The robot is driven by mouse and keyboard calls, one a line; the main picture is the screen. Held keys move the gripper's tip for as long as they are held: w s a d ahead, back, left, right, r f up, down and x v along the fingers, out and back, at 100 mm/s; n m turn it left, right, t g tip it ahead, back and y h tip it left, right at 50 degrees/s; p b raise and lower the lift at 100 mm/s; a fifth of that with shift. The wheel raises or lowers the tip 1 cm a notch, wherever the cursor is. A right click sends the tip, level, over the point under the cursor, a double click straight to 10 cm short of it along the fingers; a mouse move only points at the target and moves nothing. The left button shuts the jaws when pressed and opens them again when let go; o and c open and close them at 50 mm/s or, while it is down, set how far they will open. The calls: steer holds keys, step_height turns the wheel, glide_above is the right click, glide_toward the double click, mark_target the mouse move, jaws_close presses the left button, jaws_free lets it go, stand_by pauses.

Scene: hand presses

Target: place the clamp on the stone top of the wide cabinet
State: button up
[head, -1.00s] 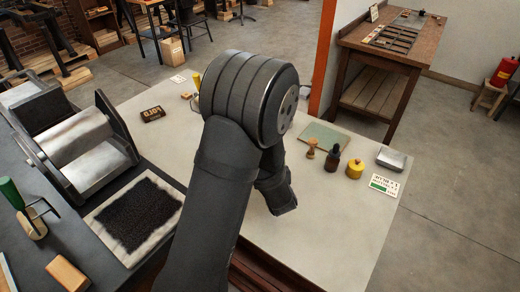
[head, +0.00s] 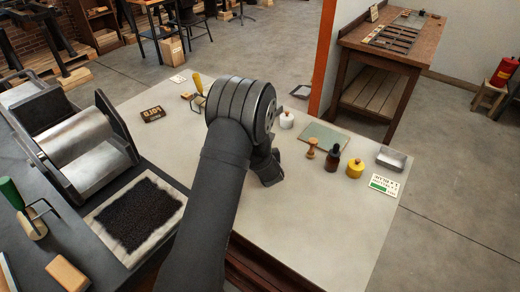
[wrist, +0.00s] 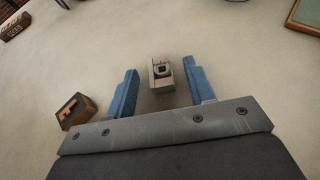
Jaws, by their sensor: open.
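The wide cabinet's pale stone top (head: 310,225) fills the middle of the head view and lies under my gripper in the wrist view. My gripper (wrist: 161,67) has its two blue fingers spread. A small grey-brown piece with a square dark opening (wrist: 161,76), which may be the clamp, shows between the fingers. Clear gaps show on both sides of it, and the fingers do not grip it. Whether it rests on the stone cannot be told for sure. In the head view my arm hides the fingers and this piece.
A wooden block with an orange part (wrist: 77,111) is left of my fingers. A white jar (head: 287,120), green mat (head: 325,135), wooden stamp (head: 312,148), dark bottle (head: 333,159), yellow pot (head: 355,168) and metal tray (head: 391,159) stand right of my arm. The front right stone is clear.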

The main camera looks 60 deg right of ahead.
steer(key=shift+w+d, duration=0.1)
jaws_close()
stand_by(0.3)
